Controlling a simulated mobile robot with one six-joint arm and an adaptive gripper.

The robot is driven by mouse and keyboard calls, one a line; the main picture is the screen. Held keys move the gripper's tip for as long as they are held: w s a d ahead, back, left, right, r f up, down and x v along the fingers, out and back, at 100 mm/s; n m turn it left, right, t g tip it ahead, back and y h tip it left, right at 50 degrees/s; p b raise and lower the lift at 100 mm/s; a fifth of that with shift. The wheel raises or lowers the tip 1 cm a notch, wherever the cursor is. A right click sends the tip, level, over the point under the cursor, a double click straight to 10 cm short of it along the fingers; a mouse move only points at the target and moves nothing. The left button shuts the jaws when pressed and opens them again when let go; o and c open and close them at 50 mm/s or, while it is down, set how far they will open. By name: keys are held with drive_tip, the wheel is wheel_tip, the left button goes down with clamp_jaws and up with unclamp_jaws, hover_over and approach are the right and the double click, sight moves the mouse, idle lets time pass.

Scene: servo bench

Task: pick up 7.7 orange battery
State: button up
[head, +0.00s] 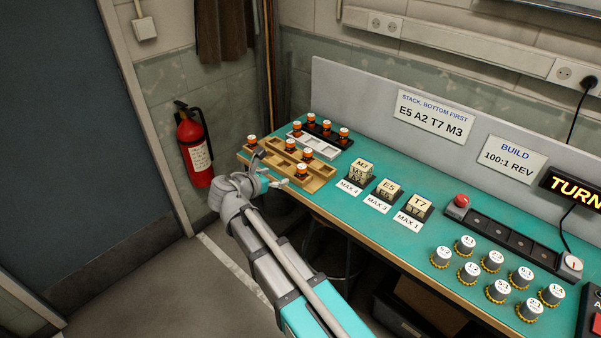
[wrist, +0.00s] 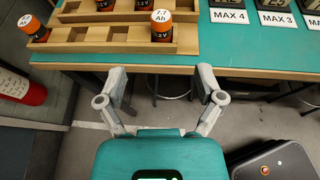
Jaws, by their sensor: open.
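The 7.7 orange battery (wrist: 160,28) stands upright in a wooden rack, with an orange body, dark base and white top reading 7.7 Ah. In the head view it appears to be the battery at the rack's near right (head: 302,172), its label too small to read. My gripper (wrist: 162,84) is open and empty. In the head view my gripper (head: 272,172) is at the bench's front edge beside the rack.
The wooden rack (wrist: 112,47) holds other orange batteries, one at its left end (head: 252,142). A white tray and a dark rack with more batteries (head: 327,130) stand behind. Labelled block stacks (head: 361,168) stand to the right. A fire extinguisher (head: 194,145) hangs at left.

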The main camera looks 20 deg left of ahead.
sight(299, 169)
drive_tip(key=b+x, duration=0.3)
drive_tip(key=x, duration=0.3)
drive_tip(key=shift+w+f, duration=0.3)
drive_tip(key=shift+x, duration=0.8)
drive_tip(key=shift+w+d, duration=0.1)
drive_tip(key=shift+b+x, duration=1.1)
drive_tip(key=shift+x, duration=1.4)
drive_tip(key=shift+d+r, duration=0.15)
drive_tip(key=shift+r, duration=0.05)
clamp_jaws()
